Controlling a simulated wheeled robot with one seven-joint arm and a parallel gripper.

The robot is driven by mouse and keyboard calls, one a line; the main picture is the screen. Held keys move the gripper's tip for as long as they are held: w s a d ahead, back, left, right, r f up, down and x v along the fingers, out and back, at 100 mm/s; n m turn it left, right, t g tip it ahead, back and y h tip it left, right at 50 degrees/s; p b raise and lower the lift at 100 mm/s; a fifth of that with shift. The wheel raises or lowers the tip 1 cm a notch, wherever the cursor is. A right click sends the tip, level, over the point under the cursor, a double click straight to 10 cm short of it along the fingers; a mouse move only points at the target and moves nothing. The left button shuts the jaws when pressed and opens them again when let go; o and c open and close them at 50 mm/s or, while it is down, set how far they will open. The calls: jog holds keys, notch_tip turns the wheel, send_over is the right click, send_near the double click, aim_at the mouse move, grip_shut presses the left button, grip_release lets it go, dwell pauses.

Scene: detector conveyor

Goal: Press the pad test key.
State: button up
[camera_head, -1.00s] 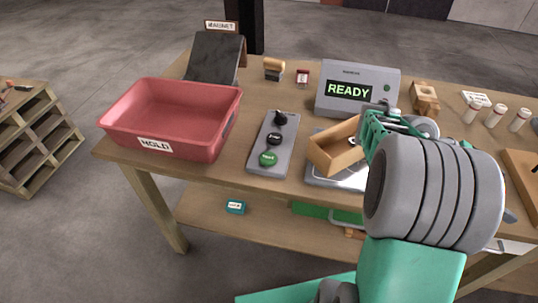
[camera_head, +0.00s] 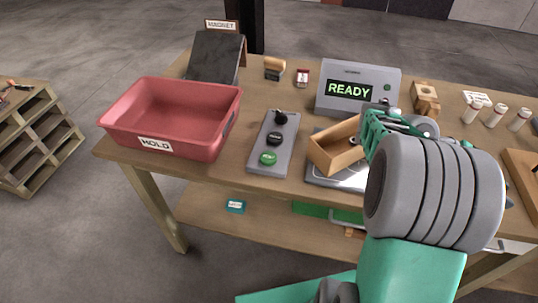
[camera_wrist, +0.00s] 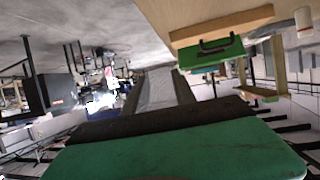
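A grey key pad (camera_head: 262,160) lies on the table right of the red bin. It carries a green key (camera_head: 268,157) at its near end, a black key (camera_head: 274,138) in the middle and a black knob-like part (camera_head: 281,117) at the far end. The key lettering is too small to read. My gripper (camera_head: 385,124) is right of the pad, beside the open cardboard box, and mostly hidden behind my wrist. The wrist view shows its green body and dark bars (camera_wrist: 160,90), but not clearly whether the fingers are apart. It is not touching the pad.
A red bin (camera_head: 152,139) labelled HOLD stands left. A grey detector unit (camera_head: 388,76) reads READY behind. An open box (camera_head: 335,158) sits on a metal plate between pad and gripper. A dark ramp (camera_head: 214,57), a stamp (camera_head: 274,68) and white cylinders (camera_head: 496,115) stand around.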

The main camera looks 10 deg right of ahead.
grip_shut()
dwell(0.7)
